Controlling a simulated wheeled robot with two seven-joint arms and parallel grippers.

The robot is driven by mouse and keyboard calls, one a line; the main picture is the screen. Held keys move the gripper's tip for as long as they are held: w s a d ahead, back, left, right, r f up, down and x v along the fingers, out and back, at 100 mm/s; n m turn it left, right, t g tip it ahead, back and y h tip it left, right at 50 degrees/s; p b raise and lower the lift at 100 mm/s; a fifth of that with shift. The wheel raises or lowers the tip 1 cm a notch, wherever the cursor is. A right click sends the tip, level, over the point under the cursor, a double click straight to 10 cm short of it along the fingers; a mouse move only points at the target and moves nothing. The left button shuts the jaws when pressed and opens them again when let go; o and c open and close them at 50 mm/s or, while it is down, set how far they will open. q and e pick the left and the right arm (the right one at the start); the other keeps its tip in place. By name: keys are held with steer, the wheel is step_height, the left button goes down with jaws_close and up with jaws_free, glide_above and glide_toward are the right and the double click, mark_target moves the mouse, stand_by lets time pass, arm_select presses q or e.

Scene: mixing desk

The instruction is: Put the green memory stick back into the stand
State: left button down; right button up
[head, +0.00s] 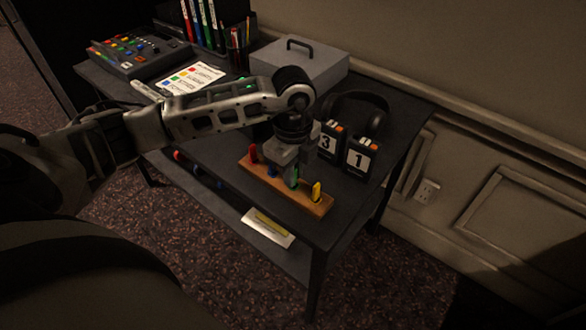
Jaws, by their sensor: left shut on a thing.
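The wooden stand (258,174) lies along the front edge of the dark desk. A red stick (253,153) stands at its left end, a blue stick (272,171) near its middle and a yellow stick (316,191) near its right end. My left gripper (290,173) points down over the stand, shut on the green memory stick (294,179). The green stick is upright between the blue and yellow ones. I cannot tell whether its lower end is in the stand or just above it. My right gripper is not in view.
Two number blocks (361,158) and black headphones (379,114) stand close behind the gripper. A grey box (306,66), a printed card (192,77), a mixer (138,54) and a pen cup (238,58) are farther back. A white-and-yellow label (268,227) shows below the desk's front edge.

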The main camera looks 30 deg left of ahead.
arm_select(q)
steer(key=shift+f, duration=0.25)
steer(key=c, duration=1.3)
jaws_free()
step_height(320, 180, up, 16)
